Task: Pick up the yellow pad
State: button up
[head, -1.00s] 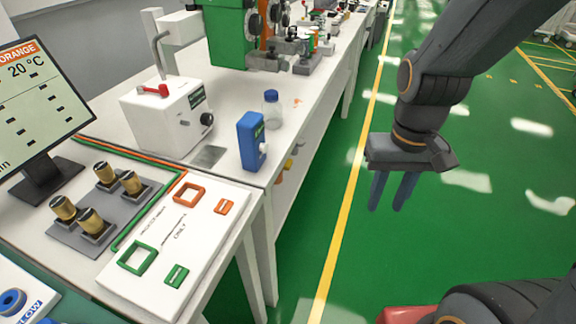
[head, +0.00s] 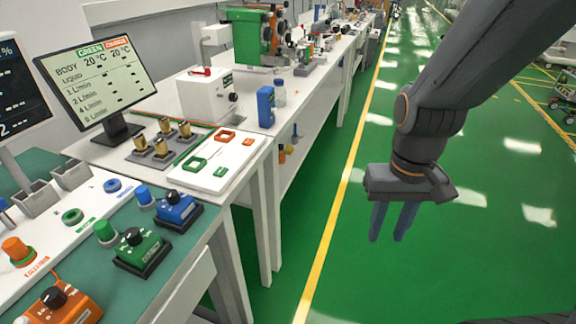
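I cannot make out a yellow pad in the head view. My gripper (head: 390,222) hangs over the green floor to the right of the benches, fingers pointing down. Its two blue-grey fingers stand apart with nothing between them.
The near bench (head: 225,240) holds green (head: 141,250), blue (head: 178,208) and orange (head: 62,303) knobbed devices. A monitor (head: 108,82), a white board with coloured frames (head: 226,170) and a blue box (head: 265,106) stand farther back.

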aim_at(289, 150)
jog(key=z, duration=1.05)
jog(key=i, duration=1.75)
jog(key=u, duration=0.8)
jog(key=i, duration=0.35)
jog(key=u, duration=0.35)
